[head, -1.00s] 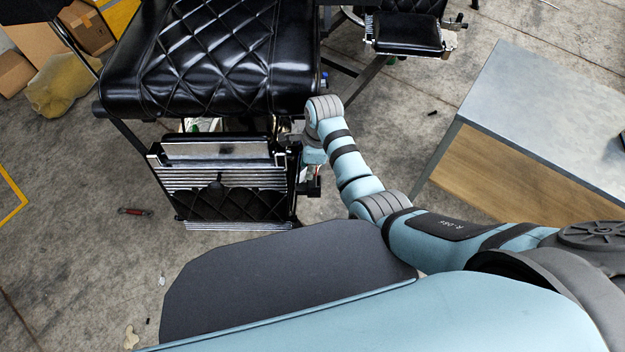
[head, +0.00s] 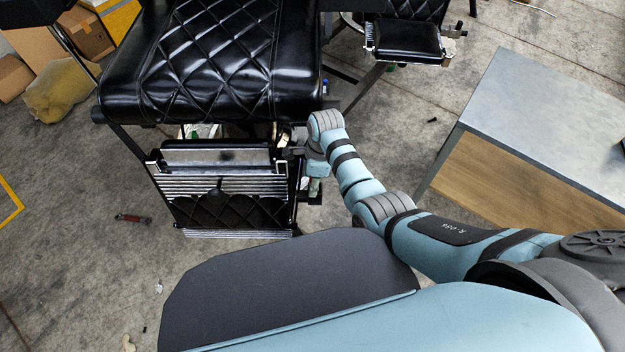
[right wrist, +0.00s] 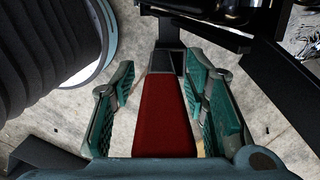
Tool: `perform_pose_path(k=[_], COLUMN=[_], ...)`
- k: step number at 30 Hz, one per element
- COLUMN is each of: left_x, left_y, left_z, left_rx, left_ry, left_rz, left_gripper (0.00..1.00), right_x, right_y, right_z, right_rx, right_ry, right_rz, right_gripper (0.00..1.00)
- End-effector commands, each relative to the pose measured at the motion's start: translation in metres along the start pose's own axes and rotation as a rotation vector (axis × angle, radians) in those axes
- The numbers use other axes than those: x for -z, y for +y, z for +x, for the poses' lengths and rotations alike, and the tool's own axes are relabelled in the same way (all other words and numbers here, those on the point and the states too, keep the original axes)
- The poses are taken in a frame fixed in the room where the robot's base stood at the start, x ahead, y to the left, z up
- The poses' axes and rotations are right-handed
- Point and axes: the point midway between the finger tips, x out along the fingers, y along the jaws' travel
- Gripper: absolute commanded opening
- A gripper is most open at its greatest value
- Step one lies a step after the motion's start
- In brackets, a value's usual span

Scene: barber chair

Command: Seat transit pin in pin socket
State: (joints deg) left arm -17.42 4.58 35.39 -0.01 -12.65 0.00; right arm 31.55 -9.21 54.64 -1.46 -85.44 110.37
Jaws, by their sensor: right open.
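My right gripper (right wrist: 162,72) shows in the right wrist view, with its teal ribbed fingers open on either side of a red bar. The red bar (right wrist: 164,115), which seems to be the transit pin, runs from near the palm to a dark block (right wrist: 168,62) at its far end. I cannot tell if that block is the pin socket or if the bar is in it. The right finger is very close to the bar; contact is unclear. In the head view my right wrist (head: 325,125) is beside the footrest's right side, and the fingertips are too small to make out. My left gripper is out of view.
The black padded barber chair (head: 205,60) stands above its ribbed footrest (head: 222,187). A metal-topped cabinet (head: 545,110) stands at the right. A small red tool (head: 132,218) lies on the floor at the left. A second black seat (head: 408,40) is behind.

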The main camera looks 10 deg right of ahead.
Motion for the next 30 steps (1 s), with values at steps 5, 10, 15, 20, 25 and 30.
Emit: perform_pose_path(k=[5,10,15,20,25,30], left_x=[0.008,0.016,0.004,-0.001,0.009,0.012], left_y=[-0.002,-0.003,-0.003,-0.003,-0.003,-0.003], left_z=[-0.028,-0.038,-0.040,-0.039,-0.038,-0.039], left_rx=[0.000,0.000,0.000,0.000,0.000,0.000], left_ry=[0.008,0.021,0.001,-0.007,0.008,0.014], left_rz=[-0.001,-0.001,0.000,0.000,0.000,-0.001], left_gripper=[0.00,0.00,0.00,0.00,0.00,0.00], right_x=[-0.001,-0.002,-0.002,-0.001,0.000,-0.001], right_y=[0.004,0.008,0.008,0.007,0.007,0.007], right_z=[-0.065,-0.099,-0.106,-0.106,-0.106,-0.106], right_rx=[0.018,0.020,0.020,0.021,0.022,0.022], right_ry=[-0.007,-0.009,-0.009,-0.009,-0.009,-0.010], right_rz=[-0.001,-0.006,-0.007,-0.004,-0.003,-0.004], right_gripper=[0.41,0.41,0.41,0.41,0.41,0.41])
